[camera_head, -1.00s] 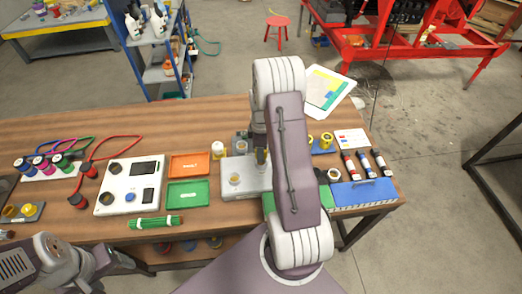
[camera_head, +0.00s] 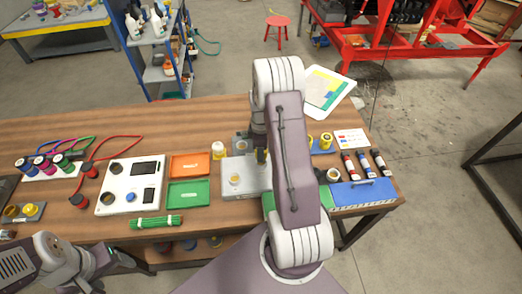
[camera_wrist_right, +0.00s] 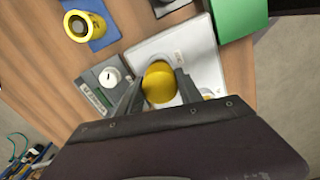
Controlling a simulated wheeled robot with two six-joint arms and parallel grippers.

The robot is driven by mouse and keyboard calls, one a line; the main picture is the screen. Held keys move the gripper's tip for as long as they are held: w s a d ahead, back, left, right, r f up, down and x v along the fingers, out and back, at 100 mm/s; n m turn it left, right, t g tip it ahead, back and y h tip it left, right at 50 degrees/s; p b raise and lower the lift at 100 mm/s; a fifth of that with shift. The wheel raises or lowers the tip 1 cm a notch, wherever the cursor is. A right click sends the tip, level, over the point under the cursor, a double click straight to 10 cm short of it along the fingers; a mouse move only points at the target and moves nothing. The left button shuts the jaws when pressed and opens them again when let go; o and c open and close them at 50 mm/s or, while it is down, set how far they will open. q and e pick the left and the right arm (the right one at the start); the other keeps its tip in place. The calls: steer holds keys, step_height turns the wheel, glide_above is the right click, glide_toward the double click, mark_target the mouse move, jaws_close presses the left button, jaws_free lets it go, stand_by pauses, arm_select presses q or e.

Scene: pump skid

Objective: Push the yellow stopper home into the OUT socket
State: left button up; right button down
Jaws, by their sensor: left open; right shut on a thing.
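The yellow stopper (camera_wrist_right: 158,84) is between the fingers of my right gripper (camera_wrist_right: 158,92) in the right wrist view, over or at the pale block (camera_wrist_right: 200,52). In the head view my right gripper (camera_head: 262,158) is at the right part of this block (camera_head: 240,190). The OUT socket is hidden under the stopper and gripper, so I cannot tell how deep the stopper sits. Another yellow round part (camera_head: 235,178) is on the left of the block. My left gripper (camera_head: 122,260) is open and empty at the table's front edge, lower left.
Orange (camera_head: 190,164) and green (camera_head: 188,193) trays lie left of the block. A white panel (camera_head: 128,186) stands further left. A grey unit with a white knob (camera_wrist_right: 110,76) is close beside the right gripper.

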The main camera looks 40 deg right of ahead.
steer(key=shift+f+b, duration=1.1)
steer(key=shift+f, duration=0.65)
stand_by(0.3)
steer(key=c, duration=0.7)
jaws_free()
step_height(320, 180, up, 9)
steer(key=shift+r+b, duration=0.1)
steer(key=shift+b, duration=0.2)
